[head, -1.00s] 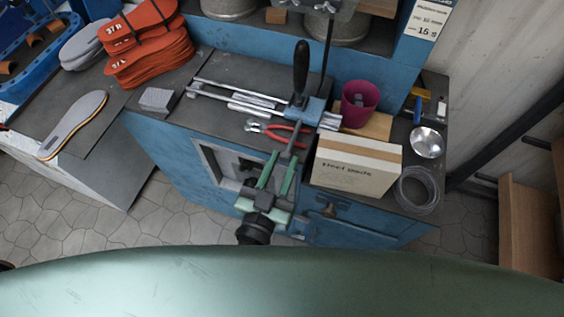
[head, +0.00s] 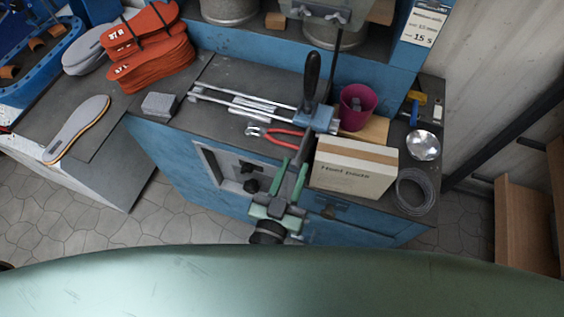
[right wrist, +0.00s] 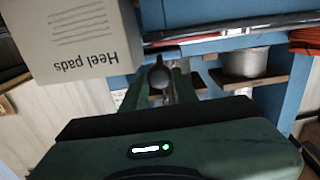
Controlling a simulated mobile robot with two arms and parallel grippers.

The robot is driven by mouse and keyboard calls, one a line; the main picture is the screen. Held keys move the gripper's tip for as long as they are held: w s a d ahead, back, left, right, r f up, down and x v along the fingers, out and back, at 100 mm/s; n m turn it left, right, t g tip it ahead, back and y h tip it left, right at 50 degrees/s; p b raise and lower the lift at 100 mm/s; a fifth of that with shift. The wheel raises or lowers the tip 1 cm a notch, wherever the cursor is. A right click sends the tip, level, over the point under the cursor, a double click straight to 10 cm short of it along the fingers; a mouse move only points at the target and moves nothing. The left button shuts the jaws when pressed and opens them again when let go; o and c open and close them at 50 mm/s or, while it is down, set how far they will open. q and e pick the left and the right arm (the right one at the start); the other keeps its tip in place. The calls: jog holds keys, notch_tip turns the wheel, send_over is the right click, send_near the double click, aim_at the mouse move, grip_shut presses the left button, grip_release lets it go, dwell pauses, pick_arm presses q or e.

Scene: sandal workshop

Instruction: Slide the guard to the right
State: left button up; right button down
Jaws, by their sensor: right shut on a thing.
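The part I take as the guard is a blue sliding block (head: 319,118) with an upright black handle (head: 312,77). It sits near the right end of two silver rails (head: 240,100) on the bench top. A grey bar (head: 304,146) runs from the block toward me. My right gripper (head: 294,170), with green fingers, is at the bench's front edge, closed around this bar. In the right wrist view, a dark rounded end (right wrist: 159,77) shows between the fingers (right wrist: 160,90). The exact contact is partly hidden. My left gripper is not in view.
A Heel pads box (head: 352,168) stands close right of the gripper. Red-handled pliers (head: 275,132) lie left of the bar. A magenta cup (head: 358,106) is behind the box. A metal dish (head: 423,146) and wire coil (head: 411,190) are farther right. A grey block (head: 159,105) lies left.

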jog(key=shift+s+d+f, duration=0.1)
jog(key=shift+s+d, duration=0.05)
jog(key=shift+d, duration=0.35)
jog(key=shift+s+d, duration=0.15)
jog(key=shift+d, duration=0.3)
jog(key=c, duration=1.3)
grip_release()
jog(key=shift+o, duration=0.9)
jog(key=shift+s+d, duration=0.1)
jog(key=shift+d, duration=0.05)
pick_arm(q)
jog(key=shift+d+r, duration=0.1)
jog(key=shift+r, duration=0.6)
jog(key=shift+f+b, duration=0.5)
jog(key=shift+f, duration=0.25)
pick_arm(e)
jog(key=v, duration=0.7)
jog(key=shift+s, duration=0.35)
